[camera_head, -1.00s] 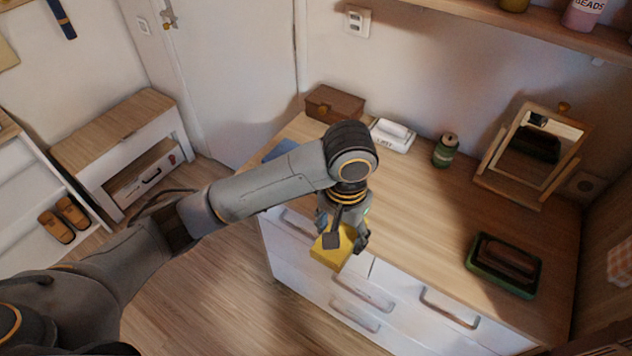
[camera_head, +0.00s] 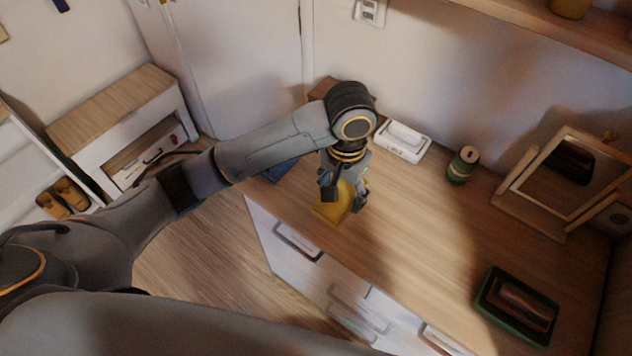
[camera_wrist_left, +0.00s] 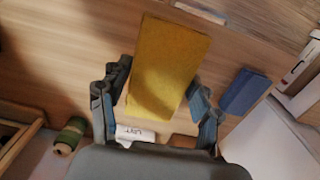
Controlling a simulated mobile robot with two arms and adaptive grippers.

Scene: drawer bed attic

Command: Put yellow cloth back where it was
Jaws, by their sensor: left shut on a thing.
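The yellow cloth (camera_head: 334,207) is a flat folded rectangle held in my left gripper (camera_head: 345,195). It appears over the left front part of the wooden dresser top (camera_head: 420,235); whether it touches the wood is hard to tell. In the left wrist view the cloth (camera_wrist_left: 168,62) sticks out between the two fingers (camera_wrist_left: 158,105), which are closed on it. My right gripper is not in view.
On the dresser top are a dark blue flat item (camera_head: 280,168), a brown box (camera_head: 322,88), a white box (camera_head: 403,141), a green can (camera_head: 463,164), a tilted mirror (camera_head: 565,180) and a green tray (camera_head: 515,305). The middle of the top is clear.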

